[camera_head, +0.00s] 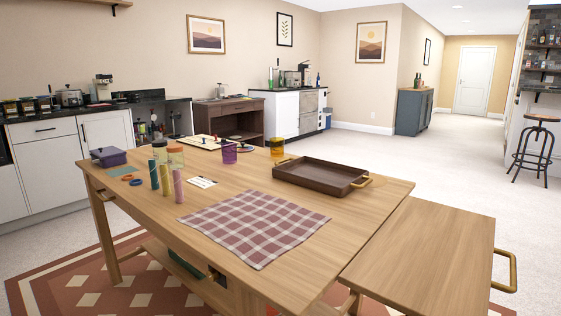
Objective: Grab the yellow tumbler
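The yellow tumbler (277,147) stands upright on the wooden table (345,210), near its far edge. It is small and see-through, with a darker orange upper part. It stands just left of the far left corner of a dark brown tray (318,179). A purple tumbler (229,153) stands to its left, apart from it. Neither of my grippers shows in the head view.
A checkered cloth (254,226) lies flat in front of the tray. Several upright cylinders, including a green one (154,174), and a purple lidded box (108,157) stand at the left. A lower side leaf (425,255) extends right. Open floor (420,160) lies beyond.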

